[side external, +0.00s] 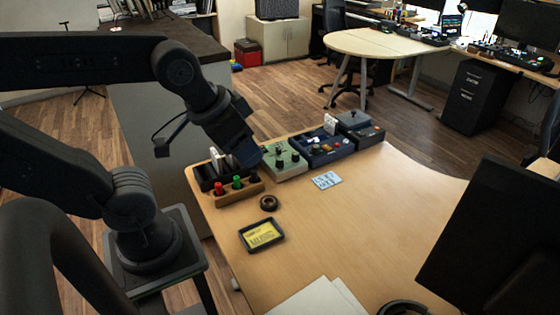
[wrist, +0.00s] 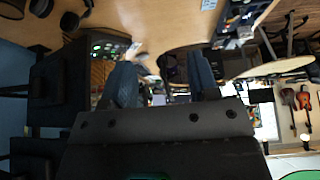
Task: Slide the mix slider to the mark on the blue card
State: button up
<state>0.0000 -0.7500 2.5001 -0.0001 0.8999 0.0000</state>
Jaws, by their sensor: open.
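The light blue card (side external: 326,180) with dark writing lies flat on the desk, in front of the dark blue control box (side external: 325,152). The writing is too small to read. The box carries several small knobs and light-coloured caps; I cannot tell which is the mix slider. The card also shows at the top edge of the wrist view (wrist: 209,4), beside the blue box (wrist: 233,22). My gripper (side external: 243,153) hangs above the left part of the desk, left of the green box and away from the blue box. In the wrist view its fingers (wrist: 163,80) stand apart with nothing held.
A green box (side external: 283,168) with knobs stands left of the blue box, a grey box (side external: 362,133) right of it. A wooden rack (side external: 232,194) holds red, green and black pieces. A dark ring (side external: 269,202) and a black tray (side external: 246,245) lie nearer. The desk's middle is clear.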

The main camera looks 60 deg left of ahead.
dwell(0.4)
jog(key=shift+c, duration=0.9)
jog(key=w+a+n, duration=0.1)
jog(key=w+a, duration=0.1)
jog(key=w, duration=0.1)
jog(key=w+a+r+n+g, duration=0.1)
jog(key=w+a+n, duration=0.1)
jog(key=w, duration=0.2)
jog(key=w+a+r+n, duration=0.1)
jog(key=w+a+n, duration=0.1)
jog(key=w, duration=0.2)
jog(key=shift+g+y, duration=0.3)
jog(key=shift+y, duration=0.1)
jog(key=shift+c, duration=0.6)
jog(key=n+g, duration=0.4)
jog(key=n, duration=0.9)
send_over(279, 149)
notch_tip(279, 149, down, 20)
jog(key=shift+h, duration=0.4)
notch_tip(279, 149, down, 13)
jog(key=shift+d+f, duration=0.15)
jog(key=shift+f, duration=0.05)
jog(key=shift+c, duration=0.3)
grip_shut()
